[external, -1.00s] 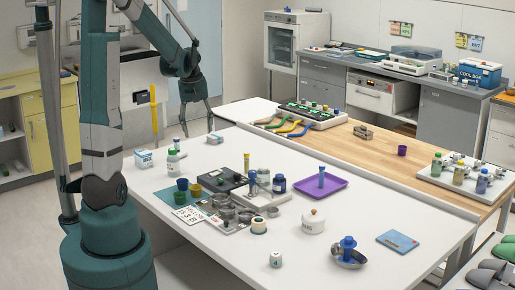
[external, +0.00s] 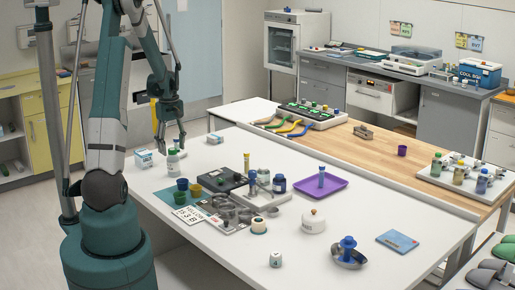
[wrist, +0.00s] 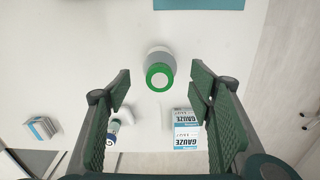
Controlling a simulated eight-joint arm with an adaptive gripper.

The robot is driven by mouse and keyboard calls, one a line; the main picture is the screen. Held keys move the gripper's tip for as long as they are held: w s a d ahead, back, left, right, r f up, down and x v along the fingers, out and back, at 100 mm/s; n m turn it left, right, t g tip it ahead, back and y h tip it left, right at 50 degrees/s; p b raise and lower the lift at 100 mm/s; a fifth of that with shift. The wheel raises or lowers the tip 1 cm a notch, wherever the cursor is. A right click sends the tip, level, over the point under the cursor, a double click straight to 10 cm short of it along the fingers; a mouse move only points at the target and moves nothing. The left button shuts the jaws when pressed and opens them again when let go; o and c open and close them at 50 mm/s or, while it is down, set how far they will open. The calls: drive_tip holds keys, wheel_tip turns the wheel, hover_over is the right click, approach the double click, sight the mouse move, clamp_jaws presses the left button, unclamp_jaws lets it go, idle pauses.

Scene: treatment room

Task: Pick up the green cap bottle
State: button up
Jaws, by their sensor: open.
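The green cap bottle (external: 173,166) is a white bottle with a grey band, standing upright on the white table's left part. In the wrist view, the bottle (wrist: 160,66) is seen from above, its green cap ring around a pale centre. My gripper (external: 172,143) is open and points down just above it. In the wrist view, the fingers of my gripper (wrist: 161,84) are spread to either side, with the cap just beyond the line of the tips. Nothing is held between them.
A gauze box (external: 144,159) stands close to the bottle; the wrist view shows this box (wrist: 187,128) near one finger.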

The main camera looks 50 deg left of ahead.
sight(173, 162)
drive_tip(key=shift+f, duration=0.15)
drive_tip(key=shift+f, duration=1.25)
drive_tip(key=shift+f+b, duration=0.3)
drive_tip(key=shift+f, duration=2.3)
drive_tip(key=shift+c, duration=0.5)
drive_tip(key=c, duration=1)
